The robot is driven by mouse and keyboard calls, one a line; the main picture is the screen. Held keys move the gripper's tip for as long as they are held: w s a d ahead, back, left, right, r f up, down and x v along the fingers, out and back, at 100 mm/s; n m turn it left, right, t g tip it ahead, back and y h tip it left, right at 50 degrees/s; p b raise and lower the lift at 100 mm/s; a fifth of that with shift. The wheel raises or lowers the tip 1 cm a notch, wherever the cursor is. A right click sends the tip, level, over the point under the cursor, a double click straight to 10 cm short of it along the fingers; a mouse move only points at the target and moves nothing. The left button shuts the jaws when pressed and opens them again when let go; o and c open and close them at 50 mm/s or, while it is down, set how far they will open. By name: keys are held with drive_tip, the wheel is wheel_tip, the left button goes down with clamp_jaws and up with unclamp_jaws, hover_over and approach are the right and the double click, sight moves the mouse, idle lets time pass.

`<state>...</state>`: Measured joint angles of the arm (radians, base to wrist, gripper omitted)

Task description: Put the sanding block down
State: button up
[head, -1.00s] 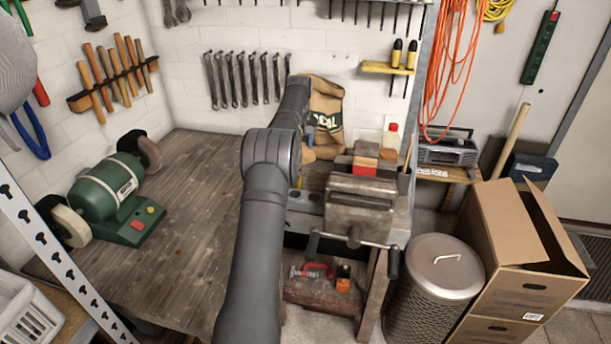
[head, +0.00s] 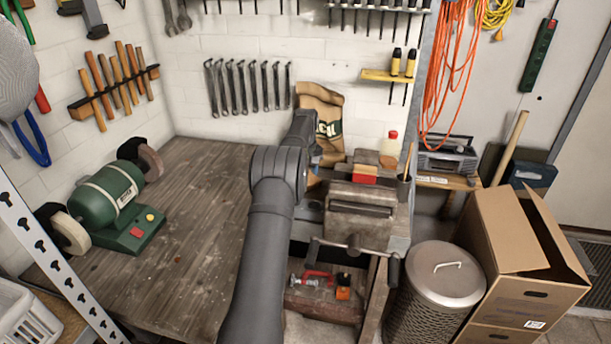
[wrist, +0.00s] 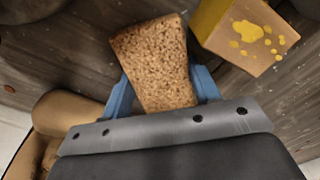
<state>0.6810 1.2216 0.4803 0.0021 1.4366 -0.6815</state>
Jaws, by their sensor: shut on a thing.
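The sanding block is a brown, grainy block (wrist: 158,62) in the wrist view. My gripper (wrist: 163,88) is shut on it, with one blue finger on each side. The block points away from the palm and lies slantwise in the view, over the wooden bench top. I cannot tell whether its far end touches the wood. In the head view my gripper (head: 316,150) shows only as a bit of blue beside my arm, near the back of the bench. My arm hides most of it, and I cannot make out the sanding block there.
A box with yellow blotches (wrist: 258,38) lies close to the block's right. A brown printed bag (head: 322,115) stands against the wall. The vise (head: 358,205), a red-faced block (head: 365,173) and a bottle (head: 390,148) are to the right.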

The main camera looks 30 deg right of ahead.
drive_tip(key=shift+f, duration=0.1)
drive_tip(key=o, duration=1)
wheel_tip(320, 180, up, 12)
drive_tip(key=shift+r, duration=0.15)
wheel_tip(320, 180, down, 12)
drive_tip(key=shift+r, duration=1.75)
